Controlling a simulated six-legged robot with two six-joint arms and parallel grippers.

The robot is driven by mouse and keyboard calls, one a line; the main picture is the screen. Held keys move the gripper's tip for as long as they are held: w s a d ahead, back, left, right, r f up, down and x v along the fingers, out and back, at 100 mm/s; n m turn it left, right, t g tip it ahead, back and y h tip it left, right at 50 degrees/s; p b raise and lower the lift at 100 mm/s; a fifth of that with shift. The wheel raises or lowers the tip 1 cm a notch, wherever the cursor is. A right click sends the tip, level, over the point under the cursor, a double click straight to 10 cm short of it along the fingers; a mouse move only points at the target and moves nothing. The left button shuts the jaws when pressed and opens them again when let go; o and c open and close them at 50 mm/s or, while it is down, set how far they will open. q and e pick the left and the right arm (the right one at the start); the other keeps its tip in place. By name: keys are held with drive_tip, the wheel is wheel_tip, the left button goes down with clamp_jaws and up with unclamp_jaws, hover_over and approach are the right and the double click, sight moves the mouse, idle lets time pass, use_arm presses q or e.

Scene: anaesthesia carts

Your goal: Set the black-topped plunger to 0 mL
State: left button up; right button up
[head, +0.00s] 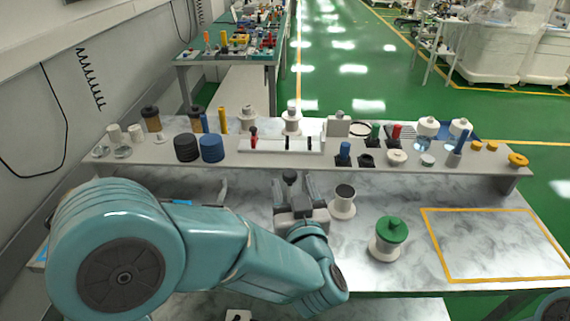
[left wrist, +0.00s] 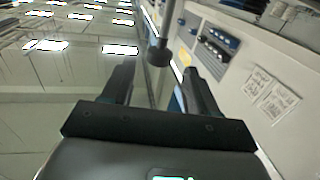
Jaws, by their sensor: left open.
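A small black knob (head: 289,177) on a thin stem stands at the tips of my left gripper (head: 294,184) in the head view. In the left wrist view, a dark rod with a black round end (left wrist: 160,54) shows beyond and between the two fingers (left wrist: 156,85). My left gripper is open, and I see no finger closed on the rod. A white flanged piece with a black top (head: 343,200) stands upright just to the right of the gripper. I cannot tell which of these is the named plunger. No mL scale is readable. My right gripper is not in view.
A green-topped flanged piece (head: 389,236) stands further right on the marble top. A yellow-outlined area (head: 490,243) beside it is bare. A raised shelf (head: 470,168) behind holds knobs, jars and a white panel with sliders (head: 280,144). A wall runs along the left.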

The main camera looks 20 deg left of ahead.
sight(289, 169)
use_arm(q)
drive_tip(key=p+x, duration=0.1)
drive_tip(key=x, duration=0.5)
drive_tip(key=shift+w, duration=0.35)
drive_tip(key=shift+f, duration=0.1)
drive_tip(key=shift+a, duration=0.1)
clamp_jaws()
wheel_tip(289, 169, down, 9)
drive_tip(key=b, duration=0.8)
drive_tip(key=shift+r, duration=0.2)
drive_tip(key=shift+s+r, duration=0.1)
drive_tip(key=shift+s, duration=0.05)
unclamp_jaws()
